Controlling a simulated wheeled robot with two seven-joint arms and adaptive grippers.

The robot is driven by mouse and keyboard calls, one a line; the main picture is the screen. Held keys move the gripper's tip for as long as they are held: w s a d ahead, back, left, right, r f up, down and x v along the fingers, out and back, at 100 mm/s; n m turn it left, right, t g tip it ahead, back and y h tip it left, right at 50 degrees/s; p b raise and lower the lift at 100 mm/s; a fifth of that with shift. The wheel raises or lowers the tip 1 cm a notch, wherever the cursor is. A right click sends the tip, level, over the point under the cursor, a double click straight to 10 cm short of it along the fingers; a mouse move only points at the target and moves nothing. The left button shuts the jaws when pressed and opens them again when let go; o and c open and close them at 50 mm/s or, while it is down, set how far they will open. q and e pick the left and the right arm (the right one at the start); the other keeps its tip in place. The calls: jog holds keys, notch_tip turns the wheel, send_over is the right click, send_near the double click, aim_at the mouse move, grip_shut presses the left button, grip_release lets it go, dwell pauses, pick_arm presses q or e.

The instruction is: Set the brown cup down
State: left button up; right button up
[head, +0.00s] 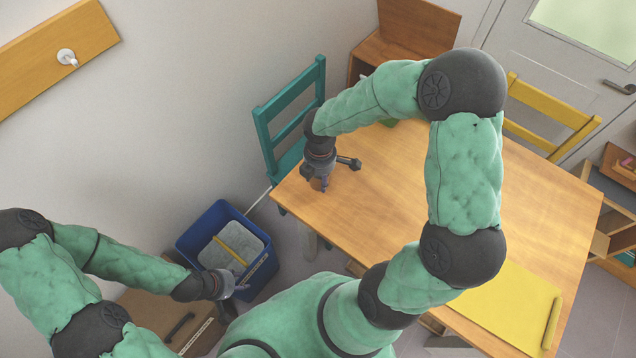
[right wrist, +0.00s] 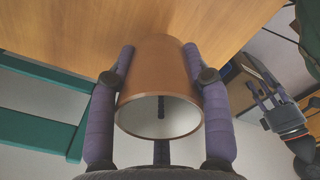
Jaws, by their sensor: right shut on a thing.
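The brown cup (right wrist: 160,65) is between the purple fingers of my right gripper (right wrist: 163,72) in the right wrist view, its open rim towards the camera. My right gripper (head: 321,186) is shut on it over the near left corner of the wooden table (head: 540,205). In the head view the cup is hidden by the gripper. I cannot tell whether its far end touches the tabletop. My left gripper (head: 236,287) is low at the left, by the blue bin, away from the cup. Its finger gap is too small to make out.
A teal chair (head: 290,105) stands against the table's left edge and a yellow chair (head: 548,115) behind it. A blue bin (head: 200,228) is on the floor to the left. A yellow sheet (head: 505,300) lies on the table's near right. The table's middle right is clear.

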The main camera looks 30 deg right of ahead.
jog(key=shift+w+f, duration=0.35)
jog(key=shift+f, duration=0.1)
jog(key=shift+w+f+b, duration=0.15)
jog(key=shift+f+b, duration=0.95)
jog(key=shift+f, duration=0.5)
jog(key=shift+f, duration=0.15)
jog(key=o, duration=1.3)
jog(key=shift+c, duration=0.2)
notch_tip(320, 180, up, 12)
jog(key=p, duration=0.5)
jog(key=shift+r, duration=0.2)
